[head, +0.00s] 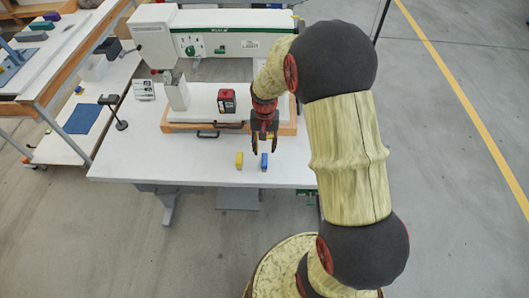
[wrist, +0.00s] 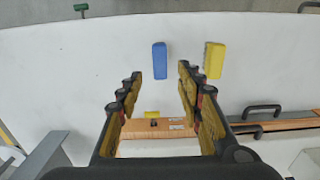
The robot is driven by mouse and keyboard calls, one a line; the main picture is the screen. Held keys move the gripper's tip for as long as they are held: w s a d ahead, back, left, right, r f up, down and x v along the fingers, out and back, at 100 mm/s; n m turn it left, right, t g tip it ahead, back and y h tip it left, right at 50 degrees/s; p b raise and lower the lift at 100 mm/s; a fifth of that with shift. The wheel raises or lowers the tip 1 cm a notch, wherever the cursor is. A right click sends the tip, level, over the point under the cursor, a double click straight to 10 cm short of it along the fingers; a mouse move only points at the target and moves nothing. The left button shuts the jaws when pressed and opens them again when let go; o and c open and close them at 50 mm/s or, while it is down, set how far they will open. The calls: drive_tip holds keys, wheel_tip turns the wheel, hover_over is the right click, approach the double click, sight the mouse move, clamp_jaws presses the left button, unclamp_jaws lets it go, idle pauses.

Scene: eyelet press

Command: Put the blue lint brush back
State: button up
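The blue lint brush (head: 264,161) appears as a small blue block on the white table near its front edge. In the wrist view the blue block (wrist: 159,61) lies beyond my fingertips, roughly in line with the gap between them. A similar yellow block (head: 239,160) lies just left of it in the head view; in the wrist view the yellow block (wrist: 214,60) is on the right. My gripper (head: 264,147) points down above the table, behind the blue block. In the wrist view my gripper (wrist: 160,80) is open with nothing between its fingers.
The white and green press (head: 215,35) stands at the back. A wooden-edged board (head: 200,128) with black handles carries a red and black box (head: 227,101) and a pale bin (head: 176,93). A small yellow piece (wrist: 152,114) shows at the board's edge. The table's front strip is mostly clear.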

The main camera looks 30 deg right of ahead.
drive_tip(key=s+a+r+n+t, duration=0.1)
drive_tip(key=s+a+r+n, duration=0.2)
drive_tip(key=r, duration=0.7)
drive_tip(key=s+a+r+t, duration=0.25)
drive_tip(key=a+r, duration=0.25)
drive_tip(key=r, duration=0.4)
drive_tip(key=s+a+r+n+t, duration=0.1)
drive_tip(key=s+a+r+n, duration=0.1)
drive_tip(key=s, duration=0.5)
drive_tip(key=s+a+r+n+t, duration=0.1)
drive_tip(key=s+a+r, duration=0.3)
drive_tip(key=s+r, duration=0.3)
drive_tip(key=shift+s+a+n, duration=0.15)
drive_tip(key=shift+s+n, duration=0.15)
drive_tip(key=shift+n, duration=0.1)
